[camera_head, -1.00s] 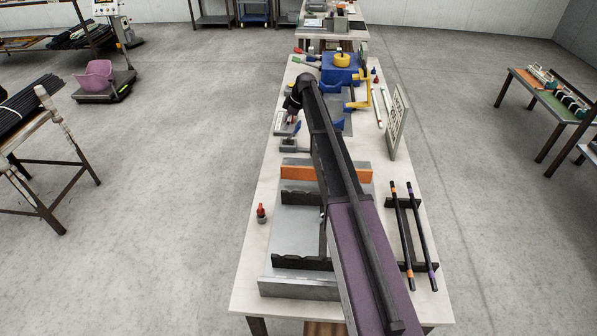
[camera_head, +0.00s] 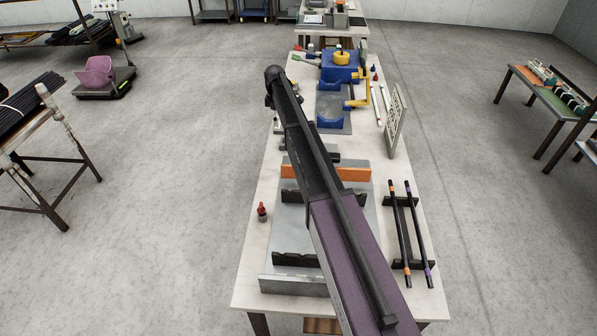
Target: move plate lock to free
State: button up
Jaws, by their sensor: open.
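My gripper (camera_head: 269,102) is a small dark shape below the arm's far end, over the table's left edge. The arm partly covers it, and nothing shows held in it. I cannot pick out the plate lock for sure. A grey fixture (camera_head: 277,127) at the table's left edge shows only in part, because my arm covers most of that area. A blue press-like machine (camera_head: 341,67) with a yellow knob (camera_head: 342,57) stands at the far end of the table. A blue curved holder (camera_head: 330,114) on a grey base stands nearer, right of my arm.
An orange bar (camera_head: 346,174) crosses the grey plate area. A rack (camera_head: 399,262) with two rods (camera_head: 413,222) is at the right. A small red-topped bottle (camera_head: 262,211) stands at left. An upright pale panel (camera_head: 394,121) edges the right side.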

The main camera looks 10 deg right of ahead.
jog(key=shift+r+p, duration=5.75)
jog(key=shift+r, duration=0.25)
jog(key=s+f+m+b, duration=0.3)
jog(key=s, duration=0.8)
jog(key=s+f+m+b, duration=0.3)
jog(key=s+m, duration=0.1)
jog(key=s, duration=0.8)
jog(key=s+f+m+b, duration=0.3)
jog(key=s+m+b, duration=0.1)
jog(key=s, duration=0.7)
jog(key=shift+s+f, duration=0.15)
jog(key=shift+f, duration=0.25)
jog(key=s+m, duration=0.3)
jog(key=s, duration=0.8)
